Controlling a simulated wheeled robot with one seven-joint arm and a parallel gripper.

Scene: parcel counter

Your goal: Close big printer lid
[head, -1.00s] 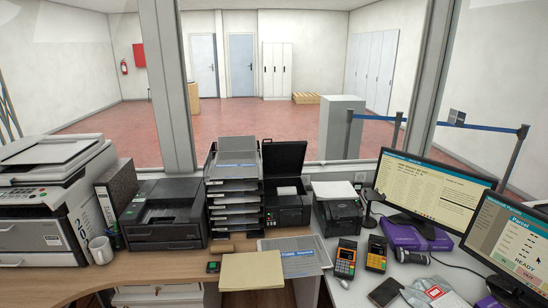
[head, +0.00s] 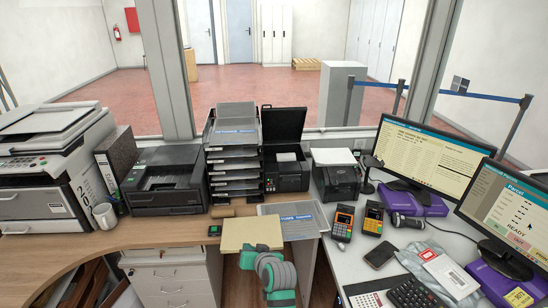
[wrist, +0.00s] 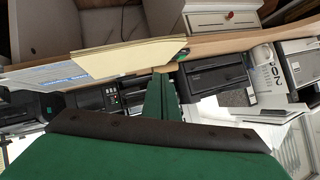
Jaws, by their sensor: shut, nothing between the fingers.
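The big white-and-grey printer (head: 40,190) stands at the far left of the counter. Its light top cover (head: 45,120) looks slightly tilted; I cannot tell how far it is raised. A smaller black printer (head: 290,178) in the middle has its dark lid (head: 284,124) standing upright, open. My green and grey gripper (head: 263,250) is at the front edge of the counter, by the yellow paper stack and well to the right of the big printer. In the wrist view my green fingers (wrist: 161,97) are together and empty, and the big printer (wrist: 262,82) shows at the right.
A low black printer (head: 165,185) and a black binder (head: 118,158) stand right of the big printer, with a white mug (head: 104,215) in front. A paper-tray stack (head: 234,160) stands mid-counter. The yellow paper stack (head: 250,232) lies at the front. Monitors (head: 420,160) fill the right.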

